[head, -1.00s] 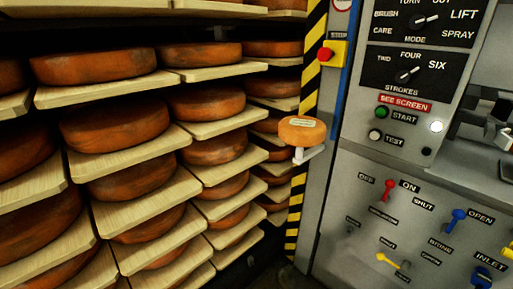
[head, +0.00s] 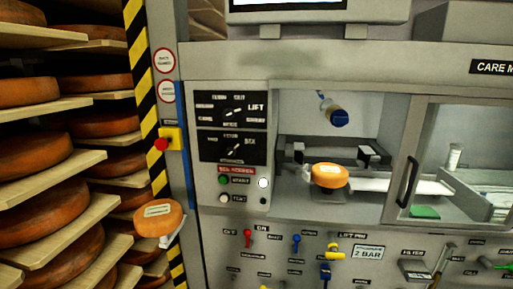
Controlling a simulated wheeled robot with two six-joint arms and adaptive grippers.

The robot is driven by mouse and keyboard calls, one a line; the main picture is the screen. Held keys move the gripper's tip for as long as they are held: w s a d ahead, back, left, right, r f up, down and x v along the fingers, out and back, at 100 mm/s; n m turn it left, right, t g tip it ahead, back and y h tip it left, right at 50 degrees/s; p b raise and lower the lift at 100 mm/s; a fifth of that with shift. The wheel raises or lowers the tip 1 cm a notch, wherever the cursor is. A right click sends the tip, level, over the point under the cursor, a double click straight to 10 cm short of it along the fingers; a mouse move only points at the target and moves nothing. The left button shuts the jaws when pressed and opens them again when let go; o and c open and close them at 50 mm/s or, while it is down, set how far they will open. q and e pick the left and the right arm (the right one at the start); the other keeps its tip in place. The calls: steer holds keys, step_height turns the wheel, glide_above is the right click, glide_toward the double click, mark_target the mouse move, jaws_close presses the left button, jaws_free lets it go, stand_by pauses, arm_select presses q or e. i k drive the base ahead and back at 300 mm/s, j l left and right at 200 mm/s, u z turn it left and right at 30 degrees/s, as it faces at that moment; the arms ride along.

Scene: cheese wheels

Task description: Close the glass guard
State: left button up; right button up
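The glass guard (head: 445,150) is a framed clear pane with a black vertical handle (head: 407,182) near its left edge. It stands at the right of the machine's front. The machine opening (head: 300,115) to its left is uncovered. Neither of my grippers shows in the head view.
A control panel (head: 232,145) with knobs and buttons is left of the opening. Valves and levers line the lower front (head: 300,262). A small labelled cheese (head: 158,217) rests on a bracket by the striped post (head: 140,60). Cheese shelves (head: 60,165) fill the left.

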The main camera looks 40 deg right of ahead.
mark_target(417, 106)
steer(key=z, duration=2.8)
